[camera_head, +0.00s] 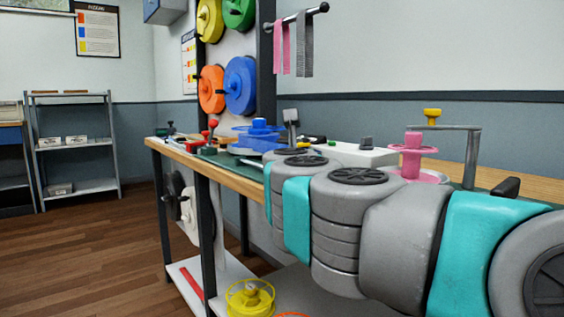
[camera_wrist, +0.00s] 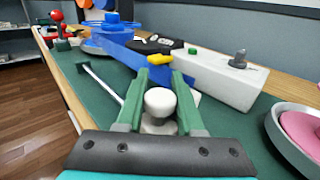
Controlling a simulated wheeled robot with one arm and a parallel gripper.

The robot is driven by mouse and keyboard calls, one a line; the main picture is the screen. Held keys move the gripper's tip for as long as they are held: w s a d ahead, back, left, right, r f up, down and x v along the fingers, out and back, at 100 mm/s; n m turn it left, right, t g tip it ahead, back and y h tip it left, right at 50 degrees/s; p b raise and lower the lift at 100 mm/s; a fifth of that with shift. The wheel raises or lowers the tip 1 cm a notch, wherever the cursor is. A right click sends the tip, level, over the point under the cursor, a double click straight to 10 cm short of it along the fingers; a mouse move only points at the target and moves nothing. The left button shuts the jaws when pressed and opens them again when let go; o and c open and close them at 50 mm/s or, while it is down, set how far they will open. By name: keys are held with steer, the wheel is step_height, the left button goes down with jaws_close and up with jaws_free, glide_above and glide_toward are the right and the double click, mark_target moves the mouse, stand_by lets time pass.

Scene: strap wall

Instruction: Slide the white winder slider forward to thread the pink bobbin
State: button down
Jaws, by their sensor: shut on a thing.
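In the wrist view, the two green fingers of my gripper (camera_wrist: 158,100) are closed around a white round knob (camera_wrist: 160,101), which looks like the winder slider. A wider pale base shows below the knob between the fingers. A pink round part in a grey rim (camera_wrist: 298,135), likely the bobbin, is cut off at the wrist view's right edge. In the head view my arm hides the knob and fingertips.
A white box (camera_wrist: 215,80) with a grey knob and a blue device (camera_wrist: 112,40) stand just beyond my fingers. A thin metal rod (camera_wrist: 102,82) lies to their left on the green mat (camera_wrist: 75,65). A bent grey post (camera_head: 471,155) rises near the bobbin.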

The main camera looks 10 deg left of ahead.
steer(key=shift+s+d+b, duration=0.3)
steer(key=shift+s+d, duration=1.15)
steer(key=shift+d, duration=0.2)
steer(key=c, duration=0.5)
jaws_free()
steer(key=shift+d, duration=0.1)
steer(key=shift+c, duration=0.2)
steer(key=shift+s, duration=0.15)
steer(key=s, duration=0.6)
steer(key=shift+s+d+p, duration=0.15)
steer(key=shift+s+p, duration=0.05)
steer(key=shift+p, duration=0.1)
steer(key=shift+s+d, duration=0.15)
steer(key=shift+s, duration=0.45)
